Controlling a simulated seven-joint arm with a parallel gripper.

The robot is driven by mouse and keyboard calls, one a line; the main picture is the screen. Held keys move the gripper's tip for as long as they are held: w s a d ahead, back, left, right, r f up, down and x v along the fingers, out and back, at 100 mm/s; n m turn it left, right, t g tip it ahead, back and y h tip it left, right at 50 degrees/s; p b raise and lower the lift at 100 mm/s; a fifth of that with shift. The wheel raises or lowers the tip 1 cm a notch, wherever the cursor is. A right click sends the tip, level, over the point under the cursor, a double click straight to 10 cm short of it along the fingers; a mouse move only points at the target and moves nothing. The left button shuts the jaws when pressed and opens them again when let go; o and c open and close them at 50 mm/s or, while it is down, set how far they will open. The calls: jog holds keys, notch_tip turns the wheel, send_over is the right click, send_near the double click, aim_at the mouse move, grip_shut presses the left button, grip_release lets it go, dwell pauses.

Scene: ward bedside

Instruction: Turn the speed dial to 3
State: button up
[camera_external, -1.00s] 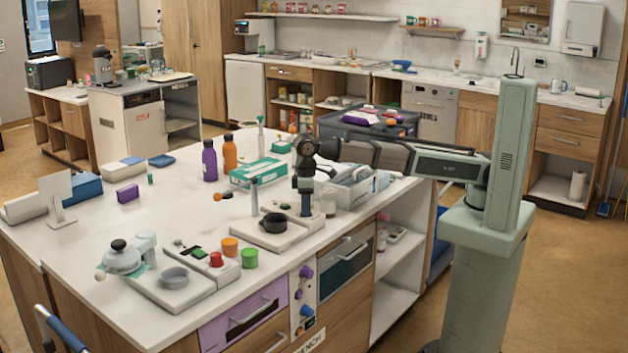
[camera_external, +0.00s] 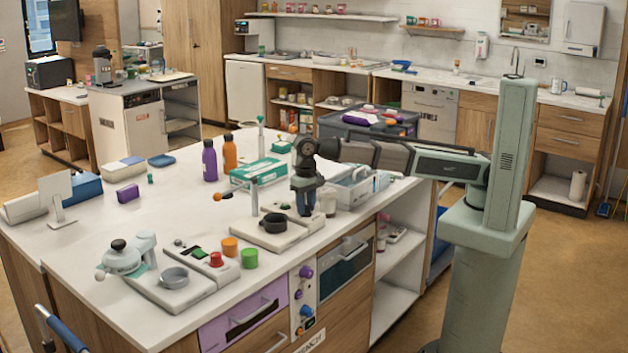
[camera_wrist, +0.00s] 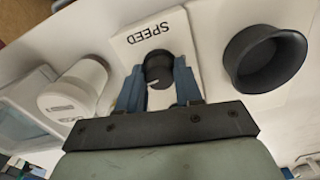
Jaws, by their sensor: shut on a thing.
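The speed dial (camera_wrist: 158,71) is a dark round knob with a pale pointer mark. It sits on a white plate marked SPEED (camera_wrist: 150,32), which appears upside down in the wrist view. My gripper (camera_wrist: 159,78) has its two blue-grey fingers on either side of the dial and is shut on it. In the external view my gripper (camera_external: 306,208) points down at the right end of the pale device base (camera_external: 272,243). The dial is hidden behind my gripper there. I cannot read any numbers around the dial.
A dark round cup (camera_wrist: 265,58) stands beside the dial on the device. A white lidded jar (camera_wrist: 75,88) is close on the other side. A grey tray of supplies (camera_external: 352,188) lies just behind my gripper.

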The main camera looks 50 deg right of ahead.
jog(key=shift+m, duration=0.5)
jog(key=o, duration=1)
jog(key=shift+o, duration=0.2)
jog(key=shift+r, duration=0.1)
notch_tip(320, 180, up, 14)
jog(key=shift+f, duration=0.2)
dwell(0.4)
